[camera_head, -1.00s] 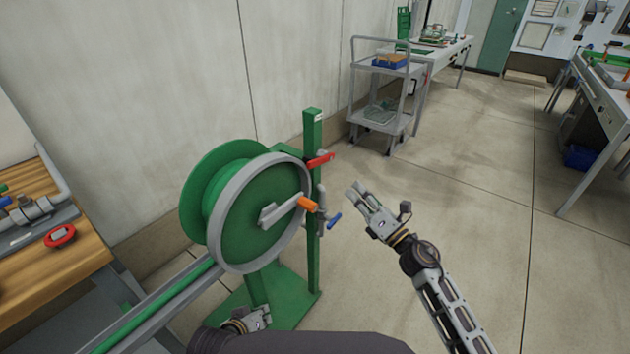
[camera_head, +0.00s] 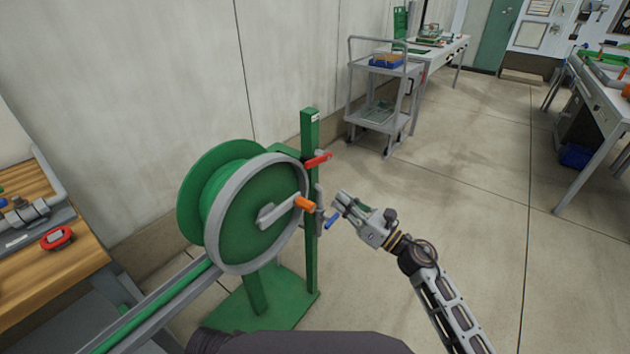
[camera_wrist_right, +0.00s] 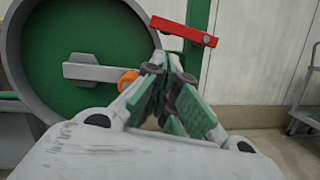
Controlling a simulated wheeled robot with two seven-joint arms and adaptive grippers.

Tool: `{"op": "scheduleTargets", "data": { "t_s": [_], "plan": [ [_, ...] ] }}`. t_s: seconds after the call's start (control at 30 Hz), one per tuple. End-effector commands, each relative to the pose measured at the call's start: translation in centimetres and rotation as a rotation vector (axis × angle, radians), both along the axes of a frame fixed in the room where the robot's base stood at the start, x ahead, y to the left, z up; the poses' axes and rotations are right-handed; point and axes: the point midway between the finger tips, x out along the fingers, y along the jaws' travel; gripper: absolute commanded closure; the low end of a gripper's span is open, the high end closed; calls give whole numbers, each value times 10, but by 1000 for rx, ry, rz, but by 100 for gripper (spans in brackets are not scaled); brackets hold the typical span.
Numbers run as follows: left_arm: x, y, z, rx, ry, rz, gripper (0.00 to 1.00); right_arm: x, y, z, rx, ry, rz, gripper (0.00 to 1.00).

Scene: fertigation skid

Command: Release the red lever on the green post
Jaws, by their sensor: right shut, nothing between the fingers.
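The red lever (camera_head: 318,160) sticks out from the upper part of the green post (camera_head: 311,240), beside the hose reel. In the right wrist view the red lever (camera_wrist_right: 184,31) lies just above and beyond the fingertips, tilted slightly down to the right. My right gripper (camera_head: 342,203) is shut and empty, to the right of the post and below the lever, apart from it in the head view. It also shows in the right wrist view (camera_wrist_right: 170,68), where its fingers hide part of the green post. My left gripper is not in view.
The green reel (camera_head: 255,205) with its orange-knobbed crank (camera_head: 304,203) stands left of the post. A blue-handled valve (camera_head: 331,221) sits on the post below the lever, close to my right gripper. A grey cart (camera_head: 378,95) stands behind.

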Motion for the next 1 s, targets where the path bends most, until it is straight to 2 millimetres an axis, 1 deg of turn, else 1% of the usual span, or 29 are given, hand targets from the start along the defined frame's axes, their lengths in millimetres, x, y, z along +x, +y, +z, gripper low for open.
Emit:
{"op": "scheduleTargets", "data": {
  "t_s": [0.47, 0.67, 1.0],
  "plan": [
    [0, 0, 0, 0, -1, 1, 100, 2, 3, 1, 2, 1, 0, 100],
    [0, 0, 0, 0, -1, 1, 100, 10, 12, 4, 3, 1, 1, 100],
    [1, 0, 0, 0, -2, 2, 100, 30, 36, 12, 3, 0, 1, 100]
  ]
}}
